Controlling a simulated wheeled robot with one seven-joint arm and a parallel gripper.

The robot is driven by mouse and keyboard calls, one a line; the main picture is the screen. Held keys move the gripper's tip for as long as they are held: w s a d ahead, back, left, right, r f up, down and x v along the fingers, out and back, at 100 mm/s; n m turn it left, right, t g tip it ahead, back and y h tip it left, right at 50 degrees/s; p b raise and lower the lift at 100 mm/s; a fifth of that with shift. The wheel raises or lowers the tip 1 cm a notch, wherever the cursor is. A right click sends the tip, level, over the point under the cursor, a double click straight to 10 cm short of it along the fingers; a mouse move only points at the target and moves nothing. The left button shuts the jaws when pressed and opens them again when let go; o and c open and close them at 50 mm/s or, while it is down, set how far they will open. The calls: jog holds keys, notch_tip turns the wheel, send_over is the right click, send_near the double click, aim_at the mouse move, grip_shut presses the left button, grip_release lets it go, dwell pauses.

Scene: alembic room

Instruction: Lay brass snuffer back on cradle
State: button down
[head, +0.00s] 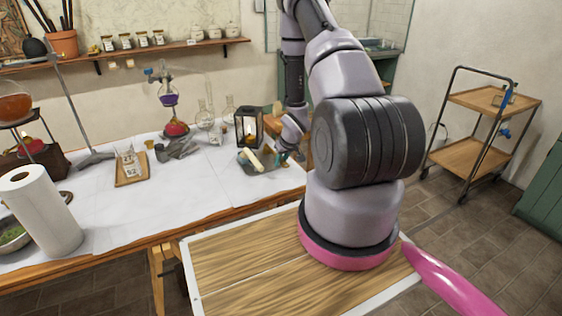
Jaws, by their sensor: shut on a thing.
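My gripper (286,154) is low over the right end of the white-covered table (215,185), partly hidden by my own arm. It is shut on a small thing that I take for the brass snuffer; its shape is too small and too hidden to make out. A cream candle-like cylinder (254,162) lies tilted on a dark dish (244,167) just left of my gripper. A lit dark lantern (248,127) stands behind the dish. I cannot make out the cradle for certain.
Glass flasks (204,117) and a stand with a purple flask (168,99) are at the back. The front middle of the table is clear.

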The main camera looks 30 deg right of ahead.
jog(key=shift+f, duration=0.1)
jog(key=c, duration=0.6)
grip_release()
jog(key=shift+c, duration=0.2)
